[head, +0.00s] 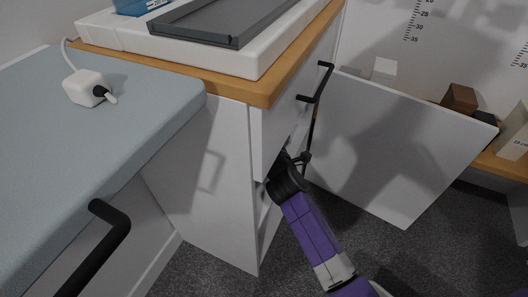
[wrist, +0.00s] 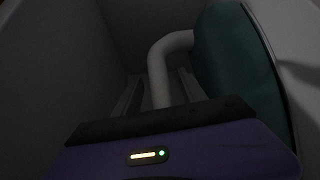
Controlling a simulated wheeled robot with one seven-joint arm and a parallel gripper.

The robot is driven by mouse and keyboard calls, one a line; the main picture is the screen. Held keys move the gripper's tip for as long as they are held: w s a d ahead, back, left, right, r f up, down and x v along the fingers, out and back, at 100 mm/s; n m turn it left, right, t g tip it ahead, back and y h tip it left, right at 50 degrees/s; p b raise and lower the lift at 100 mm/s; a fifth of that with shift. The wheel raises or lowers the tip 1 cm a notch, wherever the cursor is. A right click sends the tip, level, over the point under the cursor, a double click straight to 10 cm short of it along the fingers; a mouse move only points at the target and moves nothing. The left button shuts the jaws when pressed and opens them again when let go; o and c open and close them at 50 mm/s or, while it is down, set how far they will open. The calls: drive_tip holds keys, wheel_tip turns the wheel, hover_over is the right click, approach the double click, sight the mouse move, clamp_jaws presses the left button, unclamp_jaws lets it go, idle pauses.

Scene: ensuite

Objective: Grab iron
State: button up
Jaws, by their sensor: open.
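In the wrist view, a teal rounded body (wrist: 232,70) with a pale curved handle (wrist: 160,72) stands inside a dim compartment; it looks like the iron, though its full shape is cut off. My gripper (wrist: 158,88) is open, its fingers pointing into the compartment. The pale handle shows between the fingers, and I cannot tell whether they touch it. In the head view my gripper (head: 283,163) reaches into the white cabinet (head: 213,180), where its tips and the iron are hidden.
The cabinet's white door (head: 390,150) stands open to the right of my arm. A black bar handle (head: 318,85) sits above my gripper. A wooden top (head: 262,88) overhangs the opening. A grey-blue padded surface (head: 100,130) is at left. Dark carpet (head: 450,240) lies clear at lower right.

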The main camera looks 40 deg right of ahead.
drive_tip(key=shift+c, duration=0.2)
clamp_jaws()
idle(1.1)
drive_tip(key=shift+r, duration=0.2)
